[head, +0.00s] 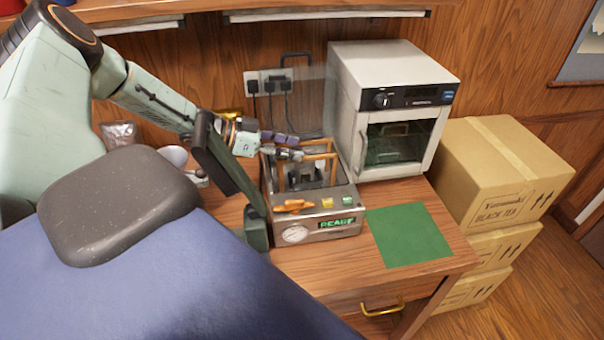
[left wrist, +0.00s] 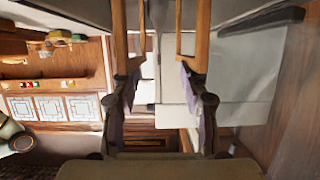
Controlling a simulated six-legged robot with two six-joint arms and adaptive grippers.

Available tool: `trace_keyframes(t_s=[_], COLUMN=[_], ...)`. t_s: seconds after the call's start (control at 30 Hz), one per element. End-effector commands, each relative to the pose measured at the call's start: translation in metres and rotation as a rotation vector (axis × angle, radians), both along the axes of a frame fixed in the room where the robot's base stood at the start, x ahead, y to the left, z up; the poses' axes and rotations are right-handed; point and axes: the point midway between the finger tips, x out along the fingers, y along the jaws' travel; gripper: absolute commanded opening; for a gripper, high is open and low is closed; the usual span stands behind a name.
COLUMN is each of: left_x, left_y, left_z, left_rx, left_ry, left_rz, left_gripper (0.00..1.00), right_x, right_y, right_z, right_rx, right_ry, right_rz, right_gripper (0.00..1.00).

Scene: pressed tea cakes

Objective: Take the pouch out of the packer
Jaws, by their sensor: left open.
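The packer (head: 346,229) is a metal box on the wooden desk, with a gauge, an orange handle, coloured buttons and a green "READY" display. An orange-brown frame (head: 326,148) stands up at its top, and dark parts show inside. My left gripper (head: 297,147) is at the packer's top, beside this frame. I cannot make out a pouch in the packer. My right gripper is not in view.
A white oven-like machine (head: 391,68) stands right behind the packer. A green mat (head: 410,235) lies on the desk at the right, clear of objects. Cartons (head: 500,170) are stacked beside the desk. A small clear bag (head: 118,134) with brown contents lies at the back left.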

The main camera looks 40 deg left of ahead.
Motion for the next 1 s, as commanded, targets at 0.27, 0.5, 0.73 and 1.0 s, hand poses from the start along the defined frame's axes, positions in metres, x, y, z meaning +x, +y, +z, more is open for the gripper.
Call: trace_keyframes(t_s=[0.27,0.5,0.73,1.0], left_x=[0.020,0.027,0.027,0.027], left_y=[-0.016,-0.020,-0.020,-0.020], left_z=[-0.014,-0.014,-0.013,-0.013], left_rx=[0.001,-0.001,0.000,0.000], left_ry=[-0.001,-0.001,-0.001,-0.001], left_rz=[0.000,0.002,0.002,0.002], left_gripper=[0.44,0.44,0.40,0.17], right_x=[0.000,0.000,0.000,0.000], right_y=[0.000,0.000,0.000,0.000], right_z=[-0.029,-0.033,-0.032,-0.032], right_rx=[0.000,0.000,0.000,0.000], right_ry=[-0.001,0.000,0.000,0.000], right_rz=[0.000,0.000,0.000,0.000], right_gripper=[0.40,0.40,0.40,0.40])
